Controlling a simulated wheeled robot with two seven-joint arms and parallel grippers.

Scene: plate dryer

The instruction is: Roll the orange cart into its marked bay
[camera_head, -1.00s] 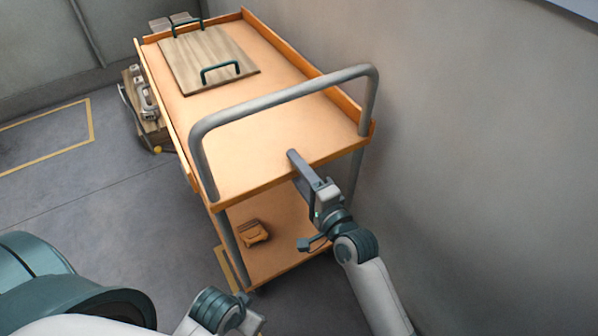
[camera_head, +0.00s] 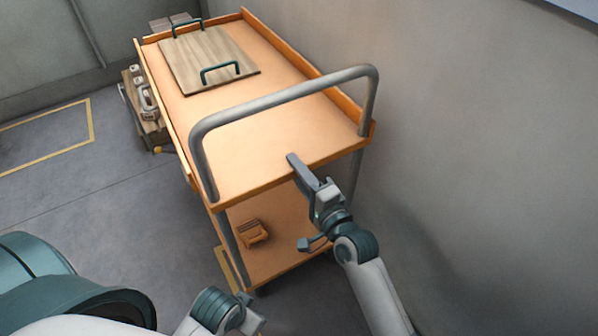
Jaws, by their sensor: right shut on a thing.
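The orange cart (camera_head: 245,140) stands beside the right wall, with a grey tube handle (camera_head: 280,98) rising at its near end. My right gripper (camera_head: 303,172) is at the near edge of the cart's top deck, below the handle, and is shut on that edge. One finger shows above the deck; the other is partly hidden. A yellow floor outline (camera_head: 91,120) lies to the left of the cart, cut by the picture's edge. Another yellow floor line (camera_head: 229,270) shows by the cart's near left corner.
A wooden board (camera_head: 205,62) with two dark green handles lies on the top deck. A small brown object (camera_head: 254,232) is on the lower shelf. A low wooden stand with items (camera_head: 147,112) is left of the cart. The grey wall (camera_head: 470,140) is close on the right. Floor at left is clear.

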